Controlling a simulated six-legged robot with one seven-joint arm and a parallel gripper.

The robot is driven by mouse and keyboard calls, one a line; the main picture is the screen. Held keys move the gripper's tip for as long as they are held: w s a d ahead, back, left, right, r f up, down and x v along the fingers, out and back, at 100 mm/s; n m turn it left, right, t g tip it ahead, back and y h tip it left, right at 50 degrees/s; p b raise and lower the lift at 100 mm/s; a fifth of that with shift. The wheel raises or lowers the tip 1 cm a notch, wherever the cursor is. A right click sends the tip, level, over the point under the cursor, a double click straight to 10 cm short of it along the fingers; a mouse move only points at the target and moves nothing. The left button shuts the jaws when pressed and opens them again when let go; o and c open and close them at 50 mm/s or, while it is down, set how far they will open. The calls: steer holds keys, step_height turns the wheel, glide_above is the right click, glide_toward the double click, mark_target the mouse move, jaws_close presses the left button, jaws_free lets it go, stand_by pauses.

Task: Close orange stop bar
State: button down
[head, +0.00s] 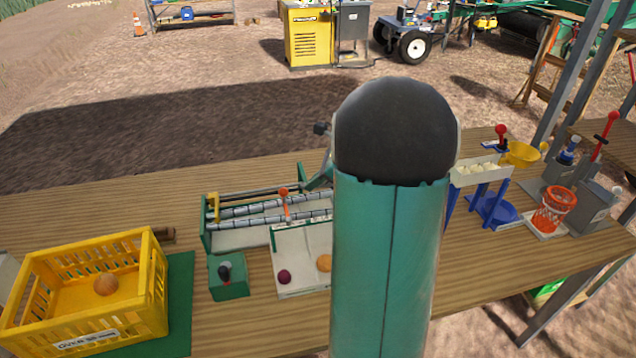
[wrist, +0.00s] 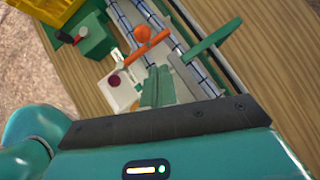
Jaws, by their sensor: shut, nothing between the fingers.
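The orange stop bar (head: 286,208) lies across the roller conveyor (head: 240,212) on the table, with an orange ball knob on it. In the wrist view the bar (wrist: 133,55) runs diagonally over the rollers, its knob (wrist: 142,33) near the middle. My gripper (wrist: 158,72) is shut and empty, its fingertips just below the bar in that view; I cannot tell whether they touch it. In the head view my arm hides the conveyor's right end and most of my gripper.
A white tray (head: 302,244) holds a purple onion (head: 284,277) and an orange-brown onion (head: 324,263). A green lever box (head: 229,277) stands left of it. A yellow crate (head: 157,290) is at far left.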

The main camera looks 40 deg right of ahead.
steer(key=w+d+v, duration=0.1)
steer(key=v, duration=0.8)
steer(key=shift+d+r, duration=0.15)
steer(key=shift+r, duration=0.2)
steer(key=shift+r, duration=0.1)
steer(key=w+a+r+m+t+h, duration=0.4)
steer(key=w+a+r+m+t, duration=0.15)
steer(key=r+m, duration=0.45)
steer(key=w+a+r+m+t+h, duration=0.5)
steer(key=r+m, duration=0.3)
steer(key=m, duration=0.3)
steer(key=s+a+f+m+g+y, duration=0.2)
steer(key=s+a+f+m+g, duration=0.3)
steer(key=s+a+f+m, duration=0.3)
steer(key=s+a+f+m+g+y, duration=0.2)
steer(key=s+a+f+m+g, duration=0.4)
steer(key=s+a+m, duration=0.8)
step_height(320, 180, down, 3)
steer(key=shift+s+a+r, duration=0.2)
steer(key=shift+s+a, duration=0.05)
steer(key=shift+a, duration=0.85)
